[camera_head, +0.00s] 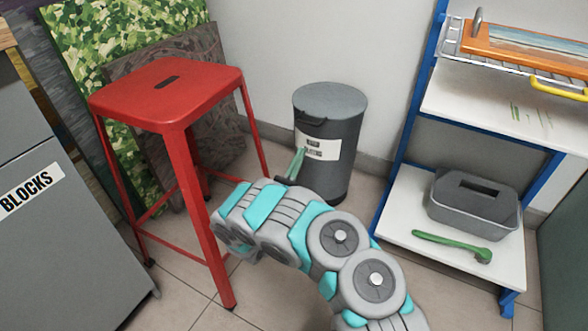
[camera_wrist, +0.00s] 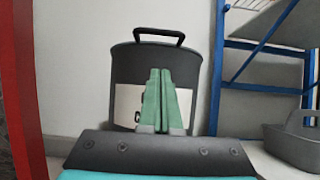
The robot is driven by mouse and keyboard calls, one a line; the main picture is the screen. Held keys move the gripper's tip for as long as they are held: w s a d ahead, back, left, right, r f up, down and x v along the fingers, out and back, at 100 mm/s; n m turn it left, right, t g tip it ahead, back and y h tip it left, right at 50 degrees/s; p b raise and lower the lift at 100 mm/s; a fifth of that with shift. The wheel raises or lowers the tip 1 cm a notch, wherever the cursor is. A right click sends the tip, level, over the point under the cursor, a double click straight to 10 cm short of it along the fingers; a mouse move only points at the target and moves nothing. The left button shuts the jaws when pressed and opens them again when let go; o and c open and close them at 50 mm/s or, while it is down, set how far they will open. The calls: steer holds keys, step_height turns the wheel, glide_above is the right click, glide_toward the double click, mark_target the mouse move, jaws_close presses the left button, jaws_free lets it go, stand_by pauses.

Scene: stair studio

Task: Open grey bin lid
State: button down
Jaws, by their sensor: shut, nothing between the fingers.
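The grey bin (camera_head: 330,175) stands on the floor against the wall, between the red stool and the blue-framed shelf. Its round grey lid (camera_head: 330,100) is down on the bin, with a dark handle (camera_head: 311,120) at the front. In the wrist view the bin (camera_wrist: 125,70) is straight ahead, and the dark handle (camera_wrist: 160,34) stands above its rim. My gripper (camera_head: 297,160) is in front of the bin's white label. Its green fingers (camera_wrist: 160,95) are shut and empty, pointing at the bin below the handle. Any gap between fingertips and bin is unclear.
A red stool (camera_head: 168,93) stands close on the left, its edge also in the wrist view (camera_wrist: 20,90). On the right, a blue-framed shelf (camera_head: 400,215) holds a grey caddy (camera_head: 474,215) and a green brush (camera_head: 452,245). A grey cabinet (camera_head: 60,230) is at far left.

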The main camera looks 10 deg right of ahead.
step_height(320, 180, up, 6)
steer(key=w+d, duration=0.2)
steer(key=shift+w+f+b, duration=0.15)
steer(key=shift+w+b, duration=0.15)
steer(key=shift+w, duration=0.1)
